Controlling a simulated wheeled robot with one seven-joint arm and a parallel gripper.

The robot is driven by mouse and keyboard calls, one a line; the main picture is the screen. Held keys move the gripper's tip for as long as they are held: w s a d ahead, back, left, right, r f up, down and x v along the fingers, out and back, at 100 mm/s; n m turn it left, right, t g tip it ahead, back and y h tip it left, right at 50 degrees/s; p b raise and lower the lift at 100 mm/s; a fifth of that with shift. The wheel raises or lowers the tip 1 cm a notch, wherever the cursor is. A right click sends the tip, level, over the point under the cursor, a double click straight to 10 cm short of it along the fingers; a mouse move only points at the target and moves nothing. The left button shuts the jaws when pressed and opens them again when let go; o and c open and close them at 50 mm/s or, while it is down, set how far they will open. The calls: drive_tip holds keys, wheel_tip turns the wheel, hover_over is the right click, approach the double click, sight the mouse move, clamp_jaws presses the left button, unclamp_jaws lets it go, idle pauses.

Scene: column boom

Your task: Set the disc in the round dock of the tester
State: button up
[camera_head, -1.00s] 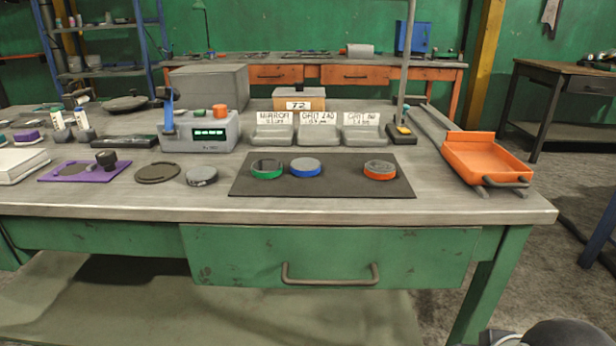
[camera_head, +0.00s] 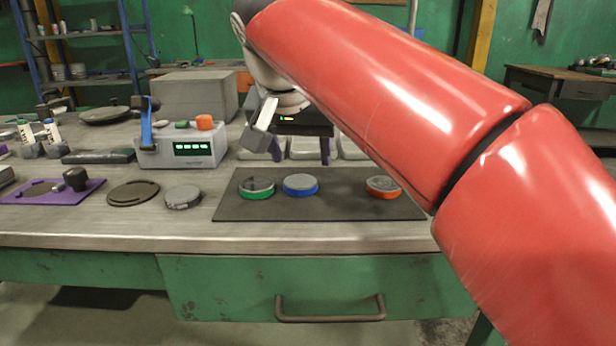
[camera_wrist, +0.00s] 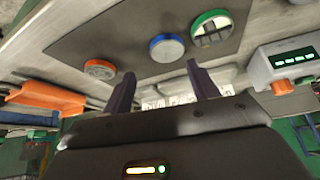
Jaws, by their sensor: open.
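Three grey-topped discs lie on a dark mat (camera_head: 340,207): a green-rimmed disc (camera_head: 257,188), a blue-rimmed disc (camera_head: 300,185) and an orange-rimmed disc (camera_head: 383,187). A plain grey disc (camera_head: 183,197) lies left of the mat. The grey tester (camera_head: 187,150) has a lit green display and a blue lever; I cannot make out which part is its round dock. My gripper (camera_head: 300,152) is open and empty, above the bench behind the mat. In the wrist view its purple fingers (camera_wrist: 160,76) are apart, with the blue-rimmed disc (camera_wrist: 167,47) beyond them.
A flat dark ring (camera_head: 133,193) and a purple plate (camera_head: 50,192) with a black knob lie at left. Small labelled trays (camera_wrist: 180,100) stand behind the mat. An orange tray (camera_wrist: 45,97) is at the bench's other end. My red arm hides the right side in the head view.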

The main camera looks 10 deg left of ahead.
sight(301, 181)
drive_tip(key=shift+w+a, duration=0.25)
drive_tip(key=shift+a, duration=0.25)
drive_tip(key=shift+w+f, duration=0.2)
drive_tip(key=b+x, duration=0.1)
drive_tip(key=x, duration=0.5)
drive_tip(key=shift+a+f+b, duration=0.1)
drive_tip(key=shift+f+b, duration=0.25)
drive_tip(key=shift+f, duration=0.05)
drive_tip(key=c, duration=1)
drive_tip(key=shift+r, duration=0.1)
